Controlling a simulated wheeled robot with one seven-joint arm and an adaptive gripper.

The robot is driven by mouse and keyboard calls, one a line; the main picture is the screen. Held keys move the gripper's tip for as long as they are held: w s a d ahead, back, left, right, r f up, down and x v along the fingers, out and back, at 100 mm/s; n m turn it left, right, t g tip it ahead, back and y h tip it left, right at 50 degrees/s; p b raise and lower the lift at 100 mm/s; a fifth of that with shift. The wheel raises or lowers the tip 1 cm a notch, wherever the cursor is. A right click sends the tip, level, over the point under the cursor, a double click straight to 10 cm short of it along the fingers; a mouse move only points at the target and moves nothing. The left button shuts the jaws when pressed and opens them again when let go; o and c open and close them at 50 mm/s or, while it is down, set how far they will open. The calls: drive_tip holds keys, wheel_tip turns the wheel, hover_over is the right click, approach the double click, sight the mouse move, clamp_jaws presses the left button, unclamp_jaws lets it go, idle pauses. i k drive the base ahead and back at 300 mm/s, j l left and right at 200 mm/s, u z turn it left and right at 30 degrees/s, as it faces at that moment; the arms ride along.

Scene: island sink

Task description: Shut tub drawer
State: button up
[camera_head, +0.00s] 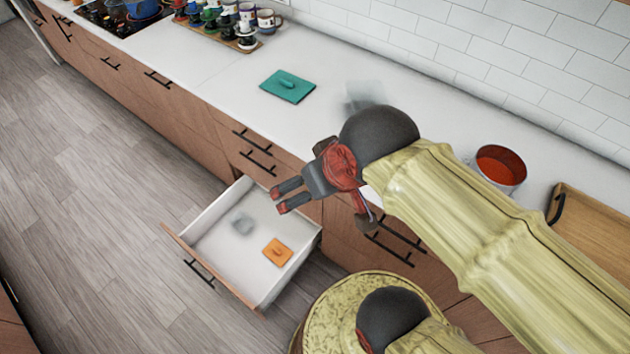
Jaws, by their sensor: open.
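The drawer (211,221) is pulled far out from the lower cabinets, with its white inside showing and a dark bar handle (199,273) on its wooden front. Inside lie an orange lid-like piece (277,252) and a small, blurry translucent grey thing (242,223). My gripper (285,196) is open and empty. It appears above the drawer's back right part, near the cabinet face, with its fingers pointing left. I cannot tell its exact height over the drawer.
The white counter (225,70) holds a teal lid-like piece (288,86), a translucent thing (364,96), a red-filled pot (499,168), a wooden tray (592,230) and a rack of cups (236,30). Closed drawers flank the open one. The wooden floor (90,200) in front is clear.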

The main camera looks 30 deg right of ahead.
sight(236, 261)
drive_tip(key=j+u, duration=0.25)
drive_tip(key=j, duration=1.15)
